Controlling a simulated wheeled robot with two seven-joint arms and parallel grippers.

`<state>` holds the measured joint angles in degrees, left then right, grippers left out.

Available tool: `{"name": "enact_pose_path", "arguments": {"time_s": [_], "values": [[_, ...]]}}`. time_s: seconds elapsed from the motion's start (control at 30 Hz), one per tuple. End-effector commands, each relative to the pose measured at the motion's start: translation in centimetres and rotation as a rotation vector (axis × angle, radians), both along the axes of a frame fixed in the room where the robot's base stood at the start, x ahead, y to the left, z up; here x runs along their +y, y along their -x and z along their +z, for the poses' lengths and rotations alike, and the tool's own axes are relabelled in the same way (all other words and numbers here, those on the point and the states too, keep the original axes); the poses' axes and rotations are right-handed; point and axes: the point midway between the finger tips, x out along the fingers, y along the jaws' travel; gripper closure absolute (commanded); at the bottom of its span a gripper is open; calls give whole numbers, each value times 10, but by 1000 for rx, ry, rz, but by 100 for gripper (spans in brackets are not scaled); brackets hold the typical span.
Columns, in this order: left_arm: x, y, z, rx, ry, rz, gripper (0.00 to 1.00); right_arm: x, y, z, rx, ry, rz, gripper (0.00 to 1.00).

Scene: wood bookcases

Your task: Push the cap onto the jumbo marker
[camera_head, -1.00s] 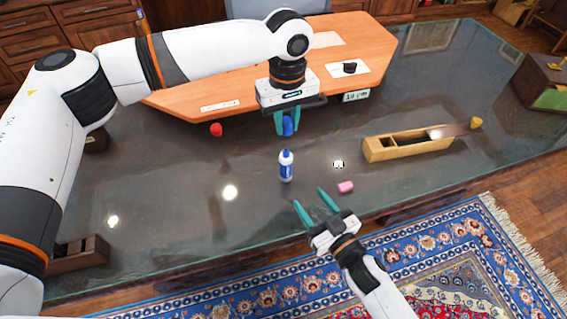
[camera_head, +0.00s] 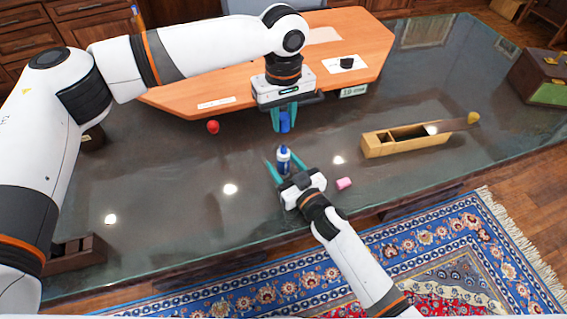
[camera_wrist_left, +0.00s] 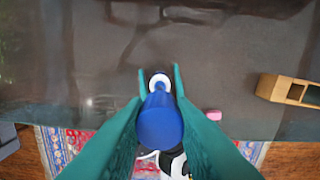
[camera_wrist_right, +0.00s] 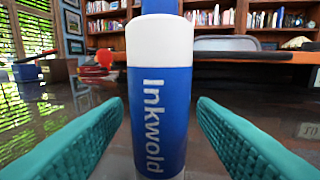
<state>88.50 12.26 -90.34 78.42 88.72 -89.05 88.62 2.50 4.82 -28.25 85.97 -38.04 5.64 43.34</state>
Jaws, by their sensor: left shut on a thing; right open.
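The jumbo marker (camera_head: 283,158), blue with a white shoulder, stands upright on the dark glossy table. In the right wrist view the marker (camera_wrist_right: 160,110) shows the word "Inkwold". My left gripper (camera_head: 283,124) is shut on the blue cap (camera_wrist_left: 161,120) and holds it above the marker. In the left wrist view the marker's white top shows just past the cap. My right gripper (camera_head: 278,168) is open, low over the table, with one finger on each side of the marker. Gaps show between both fingers and the marker in the right wrist view.
A pink block (camera_head: 344,183) lies right of my right gripper. An orange-brown raised board (camera_head: 215,97) spans the back. The table's front edge is close to my right gripper.

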Motion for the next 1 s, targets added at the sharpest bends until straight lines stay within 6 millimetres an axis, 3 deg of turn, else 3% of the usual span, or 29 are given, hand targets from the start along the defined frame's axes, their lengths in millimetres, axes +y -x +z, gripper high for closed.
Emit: {"name": "enact_pose_path", "arguments": {"time_s": [0.33,0.63,0.83,1.0], "values": [[0,0,0,0,0,0,98,2,-2,0,0,0,0,49],[0,0,0,0,0,0,98,1,-2,0,0,0,0,98],[0,0,-4,1,-1,0,98,1,-2,0,0,0,0,100],[0,1,-29,4,0,0,98,1,-2,0,0,0,0,100]]}}
